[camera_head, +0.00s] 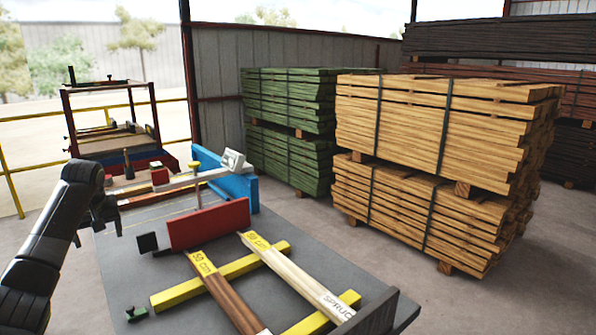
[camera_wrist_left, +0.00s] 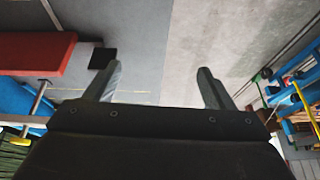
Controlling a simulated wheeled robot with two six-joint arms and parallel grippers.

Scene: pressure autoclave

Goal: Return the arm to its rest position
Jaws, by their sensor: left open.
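My left arm comes in from the left edge of the head view, dark and bent. Its gripper (camera_head: 112,218) is at the left edge of the grey worktable (camera_head: 140,275), partly hidden by the arm's own links. In the left wrist view the two fingers of the left gripper (camera_wrist_left: 158,78) are spread wide apart. Only the grey tabletop and floor show between them, so the gripper is open and empty. My right gripper is not in view.
On the table are a red block (camera_head: 208,224), a brown board (camera_head: 225,290), a pale spruce board (camera_head: 290,275) and yellow bars. A blue part (camera_head: 228,180) stands behind. Green (camera_head: 290,110) and yellow (camera_head: 430,125) timber stacks stand beyond. Concrete floor is open between.

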